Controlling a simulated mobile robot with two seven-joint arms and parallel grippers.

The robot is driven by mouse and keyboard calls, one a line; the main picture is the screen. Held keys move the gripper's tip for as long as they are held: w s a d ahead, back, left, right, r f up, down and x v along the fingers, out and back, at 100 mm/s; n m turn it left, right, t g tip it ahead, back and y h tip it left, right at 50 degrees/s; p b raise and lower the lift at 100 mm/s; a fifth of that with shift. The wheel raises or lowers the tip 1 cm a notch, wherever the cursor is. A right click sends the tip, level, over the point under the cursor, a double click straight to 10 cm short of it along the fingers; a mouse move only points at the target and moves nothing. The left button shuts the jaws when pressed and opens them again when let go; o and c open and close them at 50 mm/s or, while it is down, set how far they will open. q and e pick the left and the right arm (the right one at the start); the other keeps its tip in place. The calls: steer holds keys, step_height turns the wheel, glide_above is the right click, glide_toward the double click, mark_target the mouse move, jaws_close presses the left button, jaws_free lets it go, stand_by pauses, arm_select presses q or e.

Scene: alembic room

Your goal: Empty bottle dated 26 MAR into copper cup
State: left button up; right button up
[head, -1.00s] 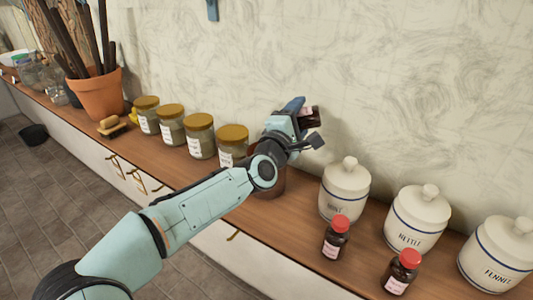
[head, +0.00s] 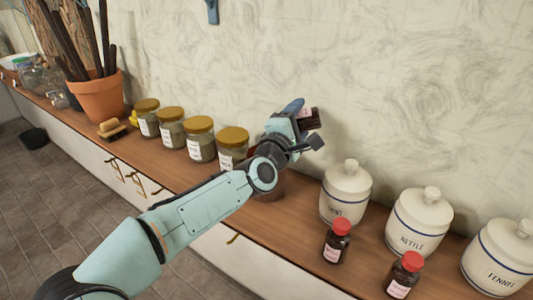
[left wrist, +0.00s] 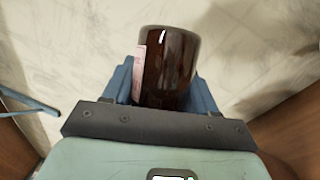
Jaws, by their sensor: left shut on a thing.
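My left gripper (head: 300,122) is shut on a dark brown bottle (head: 313,119) with a pink label, held above the counter near the wall. The bottle looks tipped over; the date on its label is not readable. In the left wrist view the bottle (left wrist: 170,68) sits between the blue fingers, its label edge at the left. A reddish-brown cup (head: 271,187) stands on the counter below my gripper, mostly hidden by my forearm. Two more brown bottles with red caps, a nearer-wall one (head: 337,243) and a front one (head: 404,277), stand upright to the right. My right gripper is not in view.
White lidded canisters (head: 346,192) line the wall at right. Gold-lidded jars (head: 200,140) stand left of the cup. Farther left are a brush (head: 111,130) and a terracotta pot (head: 98,97) of dark sticks.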

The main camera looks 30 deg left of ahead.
arm_select(q)
steer(key=shift+w+d+f+m+g+p, duration=0.1)
steer(key=shift+m+g+p, duration=0.05)
steer(key=shift+m+p, duration=0.3)
steer(key=shift+d+f+m+g+p, duration=0.1)
steer(key=shift+m+g+p, duration=0.05)
steer(key=shift+m+p, duration=0.25)
steer(key=shift+f+p, duration=0.2)
steer(key=shift+p, duration=0.1)
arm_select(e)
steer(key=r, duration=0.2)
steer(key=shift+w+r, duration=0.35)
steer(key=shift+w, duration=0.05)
arm_select(q)
steer(key=shift+m, duration=0.25)
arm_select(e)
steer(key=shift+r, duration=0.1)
arm_select(q)
steer(key=shift+f+m+p, duration=0.1)
steer(key=shift+m+p, duration=0.2)
steer(key=shift+p, duration=0.3)
steer(key=shift+d+f+m+g+p, duration=0.1)
steer(key=shift+f+m+g+p, duration=0.2)
steer(key=shift+g, duration=0.1)
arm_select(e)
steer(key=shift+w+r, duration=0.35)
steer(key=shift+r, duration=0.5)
